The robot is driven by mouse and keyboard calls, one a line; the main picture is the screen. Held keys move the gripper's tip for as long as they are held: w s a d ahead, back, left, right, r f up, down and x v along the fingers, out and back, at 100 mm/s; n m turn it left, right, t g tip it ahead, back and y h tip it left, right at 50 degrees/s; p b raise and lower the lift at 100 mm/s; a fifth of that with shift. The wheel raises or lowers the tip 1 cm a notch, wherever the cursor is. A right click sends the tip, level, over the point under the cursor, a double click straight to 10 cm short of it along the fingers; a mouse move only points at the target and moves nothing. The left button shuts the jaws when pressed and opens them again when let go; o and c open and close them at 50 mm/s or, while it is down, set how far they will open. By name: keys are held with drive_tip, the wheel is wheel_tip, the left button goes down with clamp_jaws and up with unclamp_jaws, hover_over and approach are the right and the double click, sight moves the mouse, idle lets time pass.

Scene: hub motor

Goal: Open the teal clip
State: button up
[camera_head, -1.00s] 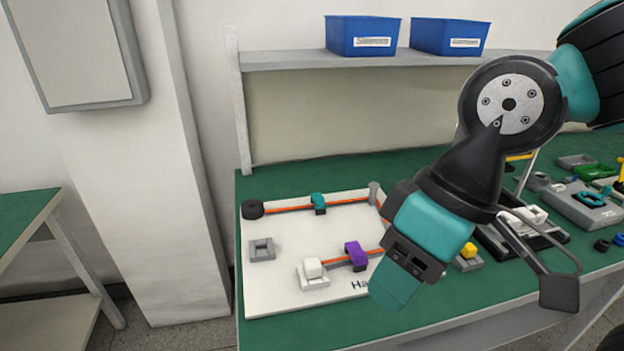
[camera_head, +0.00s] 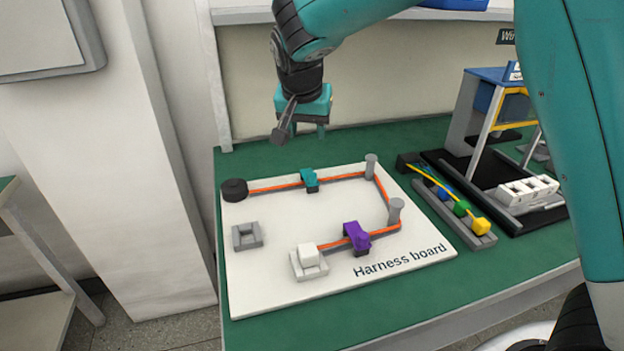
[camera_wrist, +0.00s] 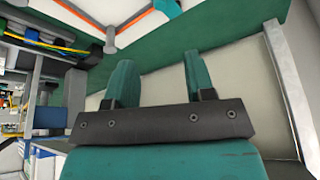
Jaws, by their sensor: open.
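The teal clip (camera_head: 310,180) stands on the back part of the white harness board (camera_head: 290,222), on the orange cable (camera_head: 272,188) between the black round piece and a grey post. Whether its top is shut is too small to tell. My gripper (camera_head: 306,128) is in the air above and behind the clip, near the board's back edge, apart from it. In the wrist view my gripper (camera_wrist: 157,72) shows two teal fingers spread apart with nothing between them. The teal clip (camera_wrist: 168,7) is partly cut off at the top edge there.
A purple clip (camera_head: 356,236) and white connector (camera_head: 308,255) stand at the board's front. Grey posts (camera_head: 371,167) rise at its right. A tray with coloured plugs (camera_head: 461,210) and a black tray lie further right. A wall panel stands behind the table.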

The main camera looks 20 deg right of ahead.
sight(313, 175)
drive_tip(key=p+x, duration=0.1)
drive_tip(key=x, duration=1.6)
clamp_jaws()
